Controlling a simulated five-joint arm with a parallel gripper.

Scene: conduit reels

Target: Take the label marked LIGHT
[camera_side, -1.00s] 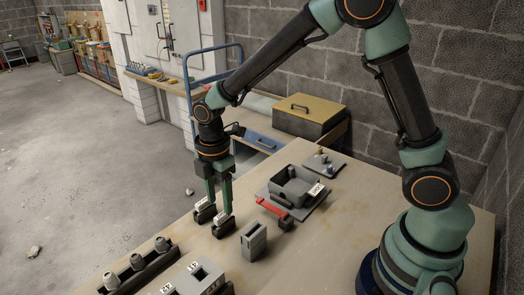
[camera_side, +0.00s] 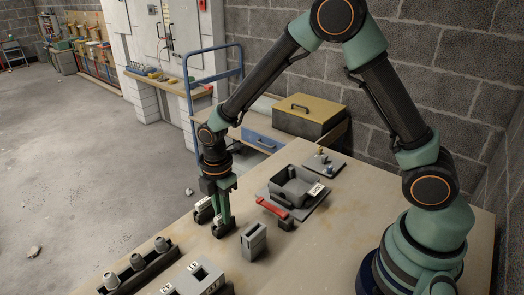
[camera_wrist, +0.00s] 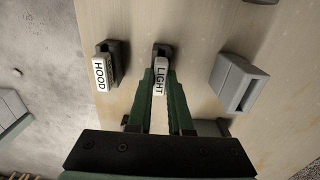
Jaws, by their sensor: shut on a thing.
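The white label marked LIGHT (camera_wrist: 159,76) stands in a small dark holder (camera_wrist: 163,48) in the wrist view. My gripper (camera_wrist: 159,88) has its two green fingers closed around the label's sides. In the side view my gripper (camera_side: 222,214) reaches down to the nearer of two small dark holders (camera_side: 222,230). The lower part of the LIGHT label is partly hidden between the fingers.
A grey slotted block (camera_side: 254,240) stands right of the holders. A red-handled tool (camera_side: 270,207) lies by a grey open box (camera_side: 294,190). A rack of grey knobs (camera_side: 108,292) and a slotted grey box (camera_side: 206,289) stand at the front. Bare tabletop lies at the centre right.

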